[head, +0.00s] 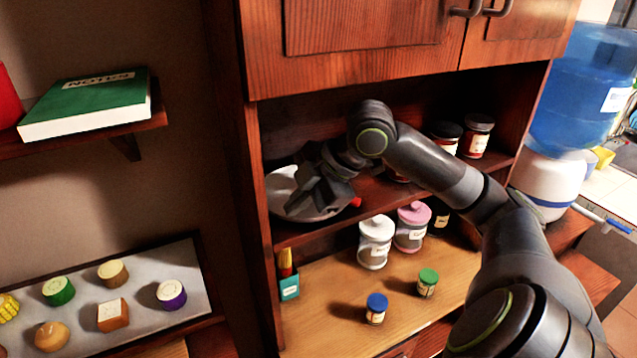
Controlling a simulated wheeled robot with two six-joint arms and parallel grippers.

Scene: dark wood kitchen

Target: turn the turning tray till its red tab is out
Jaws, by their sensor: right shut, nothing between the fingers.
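The turning tray (285,200) is a round, light grey disc on the shelf inside the open cabinet bay, at its left end. A small red tab (355,202) shows at the tray's right edge, close beside my right gripper. My right gripper (312,208) is over the tray, with its fingers shut and nothing between them. The gripper hides much of the tray's middle and right part. Whether the fingers touch the tray I cannot tell. My left gripper is not in view.
Dark-lidded jars (477,136) stand on the same shelf, partly behind my right arm. Below are a white canister (375,242), a pink-lidded canister (411,227), and small blue-capped (376,308) and green-capped (427,282) jars. Closed cabinet doors (360,45) hang above. A side wall bounds the bay at left.

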